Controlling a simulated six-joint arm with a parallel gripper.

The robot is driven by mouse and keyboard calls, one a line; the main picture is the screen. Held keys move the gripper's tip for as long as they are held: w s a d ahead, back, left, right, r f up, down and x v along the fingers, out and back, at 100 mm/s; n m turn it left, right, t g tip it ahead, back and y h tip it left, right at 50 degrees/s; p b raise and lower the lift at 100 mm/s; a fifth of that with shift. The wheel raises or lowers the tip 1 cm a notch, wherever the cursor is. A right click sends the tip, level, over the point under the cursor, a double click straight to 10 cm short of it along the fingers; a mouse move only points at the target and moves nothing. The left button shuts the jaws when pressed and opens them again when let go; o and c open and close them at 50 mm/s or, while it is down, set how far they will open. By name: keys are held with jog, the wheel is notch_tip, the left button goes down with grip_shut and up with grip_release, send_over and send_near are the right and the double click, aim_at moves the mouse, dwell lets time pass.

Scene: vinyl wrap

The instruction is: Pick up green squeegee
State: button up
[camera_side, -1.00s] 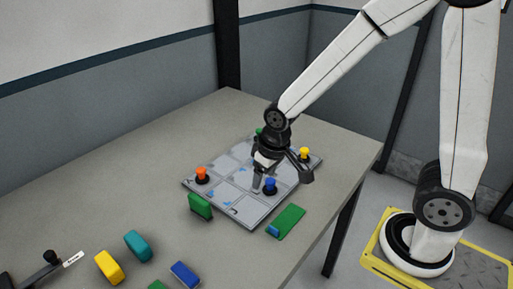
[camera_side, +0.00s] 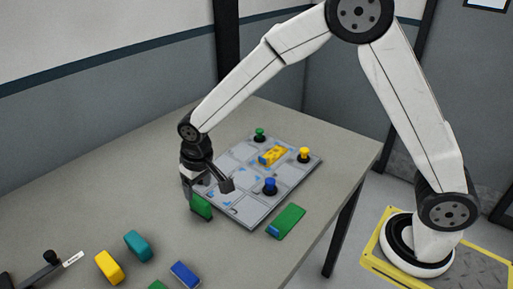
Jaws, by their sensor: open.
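A green block (camera_side: 201,207) stands on edge at the near left edge of the grey panel (camera_side: 243,212). A flat green piece with a blue end (camera_side: 287,222) lies on the table right of the panel. I cannot tell for certain which of these green pieces is the squeegee. My gripper (camera_side: 189,193) points down at the panel's left corner, just above and behind the standing green block. It is open. Its fingers are small and partly hidden, and I cannot tell whether they touch the block.
Yellow (camera_side: 304,154), blue (camera_side: 270,186) and green (camera_side: 260,134) knobs stand on the panel, with a yellow piece (camera_side: 272,156) lying between. Yellow (camera_side: 109,267), teal (camera_side: 138,246) and blue (camera_side: 185,275) blocks lie at the front.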

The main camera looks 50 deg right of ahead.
aim_at(198, 198)
jog(key=shift+w+f, duration=0.15)
jog(key=shift+f, duration=1)
jog(key=shift+f, duration=0.1)
jog(key=shift+w+d+f, duration=0.1)
jog(key=shift+w+f, duration=0.1)
jog(key=shift+f, duration=0.6)
jog(key=shift+w+a+f, duration=0.1)
jog(key=shift+w+f, duration=0.05)
jog(key=shift+f, duration=0.65)
jog(key=shift+w+d+f, duration=0.1)
jog(key=shift+w+f, duration=0.1)
jog(key=shift+f, duration=0.6)
grip_shut()
